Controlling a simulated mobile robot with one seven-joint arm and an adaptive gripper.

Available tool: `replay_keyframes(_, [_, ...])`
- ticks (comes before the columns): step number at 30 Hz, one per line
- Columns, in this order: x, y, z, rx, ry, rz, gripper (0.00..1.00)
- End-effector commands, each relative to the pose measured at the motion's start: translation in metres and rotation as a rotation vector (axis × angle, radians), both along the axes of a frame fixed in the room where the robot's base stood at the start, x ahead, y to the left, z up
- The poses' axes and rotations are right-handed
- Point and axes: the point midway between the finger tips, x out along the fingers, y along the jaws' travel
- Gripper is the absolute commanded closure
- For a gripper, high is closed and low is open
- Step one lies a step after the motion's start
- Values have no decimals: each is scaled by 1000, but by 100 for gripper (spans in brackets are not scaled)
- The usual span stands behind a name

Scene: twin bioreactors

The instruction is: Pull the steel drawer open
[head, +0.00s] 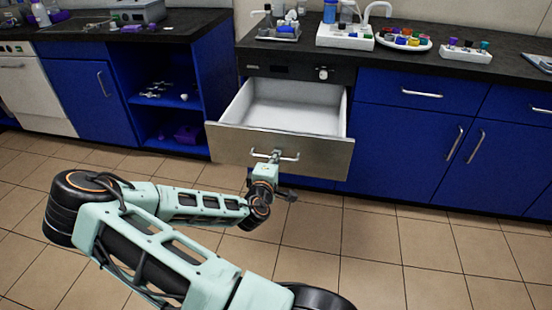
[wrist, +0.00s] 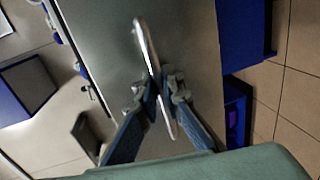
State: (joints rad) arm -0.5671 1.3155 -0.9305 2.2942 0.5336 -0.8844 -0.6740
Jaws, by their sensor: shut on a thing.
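The steel drawer (head: 328,155) stands pulled out from the counter, and its white inside (head: 290,104) shows empty in the head view. Its front panel also fills the middle of the wrist view (wrist: 185,35). My gripper (head: 272,160) is at the handle in the head view. In the wrist view my gripper (wrist: 163,88) is shut on the handle, with a finger on each side of the bar.
Blue cabinets (head: 405,150) stand right of the drawer, with an open blue shelf (head: 168,100) to the left. The dark worktop (head: 420,66) above holds racks and a white plate of coloured caps (head: 403,41). Tiled floor (head: 375,250) in front is clear apart from my arm.

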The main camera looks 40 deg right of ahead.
Motion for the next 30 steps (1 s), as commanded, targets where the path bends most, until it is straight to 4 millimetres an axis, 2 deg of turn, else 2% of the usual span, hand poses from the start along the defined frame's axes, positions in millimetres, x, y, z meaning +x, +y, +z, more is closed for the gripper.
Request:
replay_keyframes(9, [2, 1, 0, 0, -2, 4, 100])
replay_keyframes(10, [2, 1, 0, 0, -2, 4, 92])
replay_keyframes(12, [2, 1, 0, 0, -2, 4, 84])
replay_keyframes(21, [0, 2, 0, 1, -1, 2, 84])
replay_keyframes(25, [-8, 11, 3, 1, -1, 2, 84])
replay_keyframes(30, [-26, 33, 8, 1, 0, 4, 84])
